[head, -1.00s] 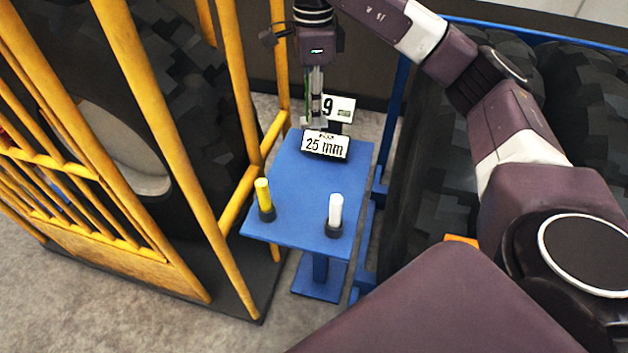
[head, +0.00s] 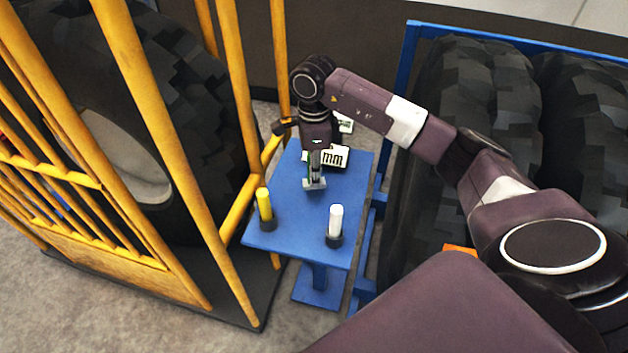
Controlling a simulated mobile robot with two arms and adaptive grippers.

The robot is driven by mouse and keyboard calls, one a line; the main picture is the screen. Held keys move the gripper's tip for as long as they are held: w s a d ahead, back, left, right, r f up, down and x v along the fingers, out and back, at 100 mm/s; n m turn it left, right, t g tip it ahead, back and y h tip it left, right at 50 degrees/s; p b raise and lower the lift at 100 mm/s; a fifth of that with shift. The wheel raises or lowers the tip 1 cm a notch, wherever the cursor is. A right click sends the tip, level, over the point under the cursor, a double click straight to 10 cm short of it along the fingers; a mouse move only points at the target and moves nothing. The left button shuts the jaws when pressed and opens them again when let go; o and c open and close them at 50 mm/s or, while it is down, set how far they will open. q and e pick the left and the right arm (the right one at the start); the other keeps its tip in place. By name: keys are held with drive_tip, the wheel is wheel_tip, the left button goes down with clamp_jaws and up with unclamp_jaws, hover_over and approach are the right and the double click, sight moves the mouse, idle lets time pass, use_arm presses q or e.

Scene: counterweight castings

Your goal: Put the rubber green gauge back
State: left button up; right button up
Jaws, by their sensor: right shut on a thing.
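My right gripper (head: 315,183) is over the middle of the blue table, pointing down. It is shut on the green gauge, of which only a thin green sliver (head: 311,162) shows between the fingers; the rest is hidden. I cannot tell whether the gauge touches the table top. A yellow gauge (head: 264,203) stands upright in a dark round holder (head: 267,224) at the front left of the table. A white gauge (head: 336,219) stands in another dark holder (head: 334,240) at the front right. My left gripper is not in view.
The blue table (head: 290,240) has a "25 mm" sign (head: 337,156), partly hidden by my gripper, and another sign (head: 345,122) behind it. A yellow barred cage (head: 228,80) stands left, large black tyres (head: 470,90) right. The table's middle front is clear.

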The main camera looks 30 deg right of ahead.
wheel_tip(320, 180, down, 3)
drive_tip(key=shift+s+r+p, duration=0.1)
drive_tip(key=shift+r+p, duration=0.05)
drive_tip(key=shift+p, duration=0.2)
drive_tip(key=shift+f, duration=0.35)
drive_tip(key=shift+f, duration=0.1)
drive_tip(key=o, duration=1)
drive_tip(key=shift+c, duration=0.2)
drive_tip(key=shift+r, duration=0.2)
drive_tip(key=shift+r+b, duration=0.3)
drive_tip(key=shift+r, duration=0.05)
wheel_tip(320, 180, up, 11)
drive_tip(key=b, duration=0.3)
